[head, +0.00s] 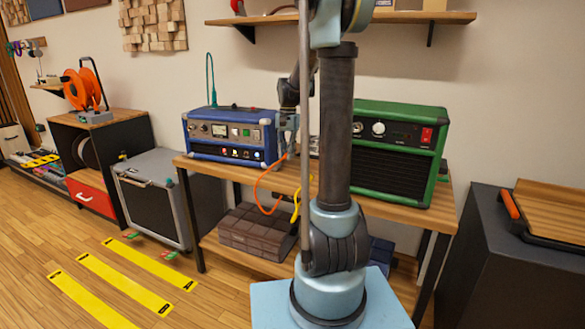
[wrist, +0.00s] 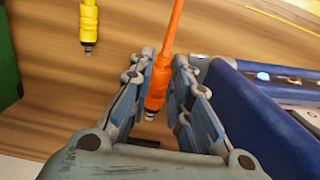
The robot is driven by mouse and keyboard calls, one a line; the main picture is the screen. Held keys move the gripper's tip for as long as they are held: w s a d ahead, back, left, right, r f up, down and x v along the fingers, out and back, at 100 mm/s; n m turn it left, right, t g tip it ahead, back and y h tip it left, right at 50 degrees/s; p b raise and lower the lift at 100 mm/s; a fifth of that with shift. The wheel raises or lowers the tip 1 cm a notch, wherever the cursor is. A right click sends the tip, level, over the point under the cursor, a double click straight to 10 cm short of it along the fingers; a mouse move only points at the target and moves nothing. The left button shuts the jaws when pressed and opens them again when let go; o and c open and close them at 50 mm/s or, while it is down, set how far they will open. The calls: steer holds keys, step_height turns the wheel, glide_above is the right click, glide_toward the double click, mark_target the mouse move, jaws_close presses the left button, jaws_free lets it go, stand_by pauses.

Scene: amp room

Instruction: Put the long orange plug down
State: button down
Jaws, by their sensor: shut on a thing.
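The long orange plug (wrist: 157,88) is between the two fingers of my gripper (wrist: 163,66) in the wrist view, its metal tip pointing back toward the palm. The gripper is shut on it. In the head view my gripper (head: 288,128) is just right of the blue amp, above the wooden table (head: 183,167). The orange cable (head: 262,185) hangs in a loop over the table's front edge. The plug itself is too small to make out there. Whether the plug touches the table is unclear.
The blue amp (head: 222,150) stands close beside my gripper; its side (wrist: 240,115) shows in the wrist view. A yellow plug (wrist: 88,22) lies on the other side. The green amp (head: 400,120) stands at the right, partly behind my arm. Bare tabletop shows between the amps.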

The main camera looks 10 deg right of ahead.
mark_target(287, 174)
steer(key=shift+f, duration=3.5)
steer(key=c, duration=1.5)
jaws_free()
